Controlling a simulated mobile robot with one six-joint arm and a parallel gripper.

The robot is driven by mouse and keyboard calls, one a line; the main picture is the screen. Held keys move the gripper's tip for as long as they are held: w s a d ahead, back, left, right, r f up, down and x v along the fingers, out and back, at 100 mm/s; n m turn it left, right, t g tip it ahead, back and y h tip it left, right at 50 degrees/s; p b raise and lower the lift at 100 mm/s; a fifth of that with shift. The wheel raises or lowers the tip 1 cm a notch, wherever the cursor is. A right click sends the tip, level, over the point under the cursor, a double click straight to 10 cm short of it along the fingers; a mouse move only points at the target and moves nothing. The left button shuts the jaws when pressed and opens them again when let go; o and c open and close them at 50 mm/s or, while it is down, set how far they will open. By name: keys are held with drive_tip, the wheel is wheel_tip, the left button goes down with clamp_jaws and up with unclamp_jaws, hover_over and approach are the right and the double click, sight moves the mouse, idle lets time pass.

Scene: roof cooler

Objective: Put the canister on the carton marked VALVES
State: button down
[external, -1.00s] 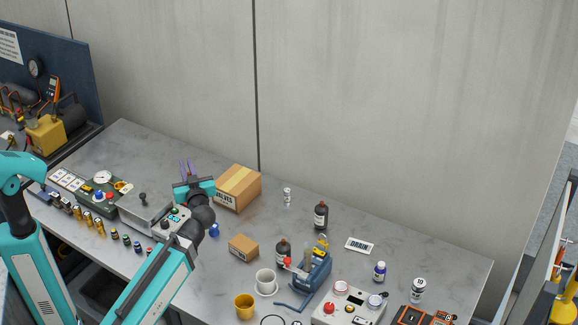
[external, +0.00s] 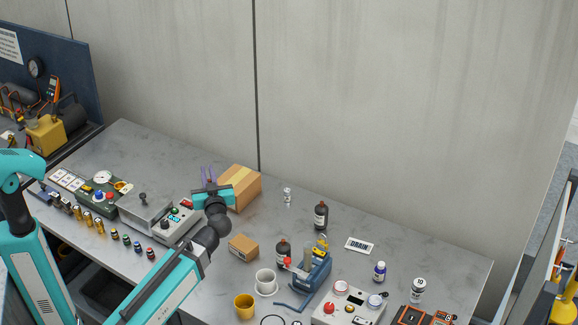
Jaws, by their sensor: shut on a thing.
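The carton marked VALVES (external: 241,182) is a brown box with a paler tape strip, at the back of the bench. Its label, on the near left face, is now covered by my gripper. My gripper (external: 209,174), with a teal body and thin purple fingers, is at the carton's left edge in the picture. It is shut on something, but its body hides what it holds. I cannot tell how high it is or whether it touches the carton. No canister can be made out for sure; it may be the hidden held thing.
A small can (external: 287,196) and a dark bottle (external: 321,215) stand right of the carton. A smaller box (external: 243,247) is in front. A control box (external: 176,221) is left of my wrist. The bench is bare behind the instruments and between the can and the bottle.

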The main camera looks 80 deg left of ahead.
drive_tip(key=w+a+f+p, duration=0.1)
drive_tip(key=w+a+p, duration=0.3)
drive_tip(key=w+a, duration=0.4)
drive_tip(key=shift+w+a+f+p, duration=0.2)
drive_tip(key=shift+w+a+p, duration=0.2)
drive_tip(key=shift+a, duration=1.75)
drive_tip(key=shift+f, duration=0.1)
wheel_tip(320, 180, down, 3)
drive_tip(key=shift+f+p, duration=0.15)
drive_tip(key=shift+p, duration=0.75)
drive_tip(key=shift+f+b, duration=0.15)
drive_tip(key=shift+b, duration=0.2)
drive_tip(key=c, duration=1.8)
unclamp_jaws()
drive_tip(key=shift+d+p, duration=0.1)
drive_tip(key=shift+p, duration=0.25)
